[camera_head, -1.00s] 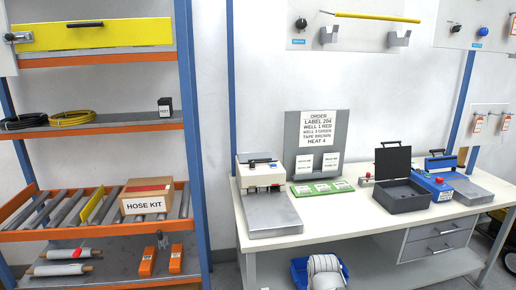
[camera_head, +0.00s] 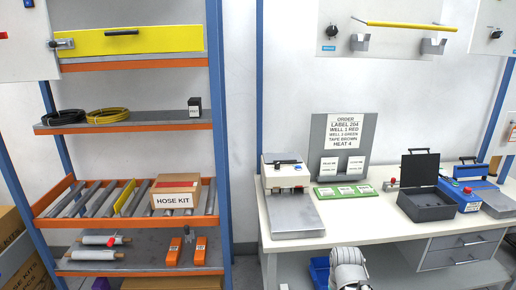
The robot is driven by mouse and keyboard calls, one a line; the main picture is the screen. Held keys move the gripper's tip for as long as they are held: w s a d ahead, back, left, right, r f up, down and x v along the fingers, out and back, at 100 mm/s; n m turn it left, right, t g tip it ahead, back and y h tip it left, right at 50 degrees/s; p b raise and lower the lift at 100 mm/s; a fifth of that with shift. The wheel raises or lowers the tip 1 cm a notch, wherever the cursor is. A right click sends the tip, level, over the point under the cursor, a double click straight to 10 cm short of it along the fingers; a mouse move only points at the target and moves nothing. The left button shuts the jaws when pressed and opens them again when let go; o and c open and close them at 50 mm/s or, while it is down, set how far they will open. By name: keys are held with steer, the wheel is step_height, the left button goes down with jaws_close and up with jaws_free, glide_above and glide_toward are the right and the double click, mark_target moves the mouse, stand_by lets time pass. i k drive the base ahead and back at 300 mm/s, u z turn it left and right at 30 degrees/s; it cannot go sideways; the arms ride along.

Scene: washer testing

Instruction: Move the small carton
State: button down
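A small brown carton (camera_head: 175,194) labelled HOSE KIT sits on the roller shelf of the left rack, at the right end of the rollers. My gripper is not seen in this view.
The roller shelf (camera_head: 128,228) has an orange rim and a yellow divider (camera_head: 130,196) left of the carton. Larger cartons (camera_head: 20,260) stand at the lower left. A workbench (camera_head: 375,232) with devices is at right. A white-grey rounded object (camera_head: 348,268) shows at the bottom edge.

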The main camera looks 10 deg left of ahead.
mark_target(185, 198)
steer(key=k, duration=1.3)
steer(key=u, duration=0.3)
steer(key=i, duration=0.6)
steer(key=u, duration=1.05)
steer(key=i, duration=1.7)
steer(key=z, duration=0.05)
